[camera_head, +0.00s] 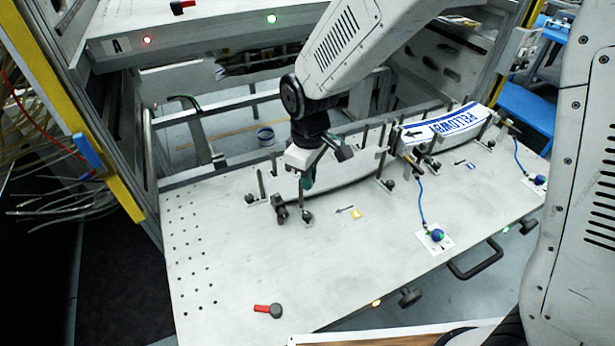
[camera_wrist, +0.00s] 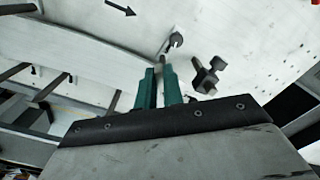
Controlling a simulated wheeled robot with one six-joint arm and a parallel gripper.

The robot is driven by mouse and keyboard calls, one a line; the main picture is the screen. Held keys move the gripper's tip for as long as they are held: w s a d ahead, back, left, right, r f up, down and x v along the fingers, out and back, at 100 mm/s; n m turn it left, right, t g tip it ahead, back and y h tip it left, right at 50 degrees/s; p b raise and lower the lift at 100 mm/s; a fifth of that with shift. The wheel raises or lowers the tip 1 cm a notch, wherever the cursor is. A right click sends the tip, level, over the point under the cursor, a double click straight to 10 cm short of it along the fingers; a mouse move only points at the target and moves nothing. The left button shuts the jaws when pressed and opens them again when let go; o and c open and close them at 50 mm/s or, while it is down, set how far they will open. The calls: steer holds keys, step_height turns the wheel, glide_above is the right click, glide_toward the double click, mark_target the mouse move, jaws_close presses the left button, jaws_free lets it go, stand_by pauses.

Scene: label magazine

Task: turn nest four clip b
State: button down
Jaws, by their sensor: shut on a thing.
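My gripper (camera_head: 308,181) is over the left end of the row of nests on the white table. Its green fingers (camera_wrist: 161,82) are shut on the thin upright part of a clip; the grip itself is partly hidden by the fingers. The clip's dark foot (camera_head: 307,217) shows just below the fingers, and in the wrist view (camera_wrist: 176,40) it lies beyond the fingertips. A second dark clip (camera_head: 280,208) stands just left of it, apart from the fingers; it also shows in the wrist view (camera_wrist: 208,76). I see no lettering naming either clip.
A curved white plate (camera_head: 345,188) runs behind the clips. A blue-lettered curved label (camera_head: 447,126) lies at the right, among upright posts. The front left is mostly clear.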

steer(key=shift+w+d+n, duration=0.1)
steer(key=shift+w+n, duration=0.2)
steer(key=shift+n, duration=1.25)
steer(key=shift+w+a+n, duration=0.1)
steer(key=shift+w+n, duration=0.15)
steer(key=shift+n, duration=1.25)
steer(key=shift+w+d+n, duration=0.1)
steer(key=shift+w+n, duration=0.2)
steer(key=shift+n, duration=1.25)
steer(key=shift+r, duration=0.1)
steer(key=c, duration=1.5)
jaws_free()
step_height(320, 180, up, 8)
steer(key=shift+f, duration=0.15)
